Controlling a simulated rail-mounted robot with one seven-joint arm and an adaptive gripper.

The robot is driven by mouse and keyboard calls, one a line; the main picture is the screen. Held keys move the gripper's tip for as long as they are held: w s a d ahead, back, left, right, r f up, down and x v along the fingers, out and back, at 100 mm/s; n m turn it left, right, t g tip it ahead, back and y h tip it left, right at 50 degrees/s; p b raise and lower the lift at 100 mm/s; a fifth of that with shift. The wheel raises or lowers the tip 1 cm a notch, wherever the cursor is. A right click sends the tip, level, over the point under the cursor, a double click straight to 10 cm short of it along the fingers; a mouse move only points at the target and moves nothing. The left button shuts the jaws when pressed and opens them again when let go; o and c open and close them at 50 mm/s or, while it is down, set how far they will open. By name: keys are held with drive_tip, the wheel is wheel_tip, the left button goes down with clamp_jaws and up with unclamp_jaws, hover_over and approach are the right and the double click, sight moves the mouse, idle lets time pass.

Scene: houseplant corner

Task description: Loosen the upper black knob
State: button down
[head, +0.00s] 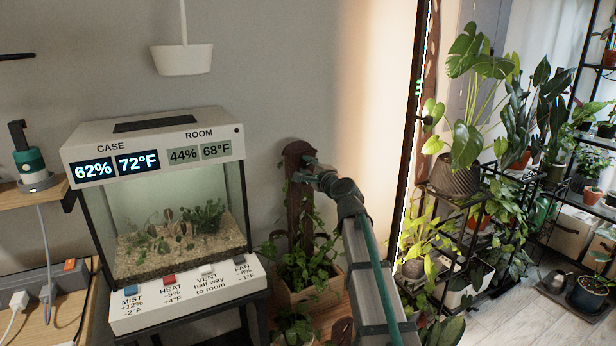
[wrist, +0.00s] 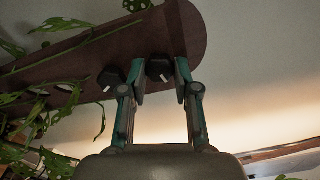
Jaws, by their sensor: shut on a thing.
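A dark brown board with a rounded top (head: 296,152) stands upright against the wall, with a leafy vine on it. In the wrist view the board (wrist: 186,35) lies sideways, its rounded end at the right. The upper black knob (wrist: 158,69), nearer that end, has a white mark and sits between the fingertips of my gripper (wrist: 160,80). My gripper is shut on it. The lower black knob (wrist: 110,77), also with a white mark, is just left of the left finger. In the head view my gripper (head: 308,169) is at the board's upper part and hides the knobs.
Vine leaves (wrist: 62,110) hang close to my gripper's left side in the wrist view. A glass case (head: 175,210) with readouts stands left of the board. A shelf with potted plants (head: 452,180) is on the right. Bare wall lies above the board.

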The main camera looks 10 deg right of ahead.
drive_tip(key=n+b, duration=0.7)
drive_tip(key=shift+f, duration=0.2)
drive_tip(key=n+b, duration=0.4)
drive_tip(key=shift+r+n, duration=0.1)
drive_tip(key=shift+n, duration=0.3)
drive_tip(key=shift+r+n+b, duration=0.15)
drive_tip(key=shift+n+b, duration=0.85)
drive_tip(key=shift+n, duration=0.5)
drive_tip(key=c, duration=0.8)
unclamp_jaws()
drive_tip(key=shift+c, duration=0.2)
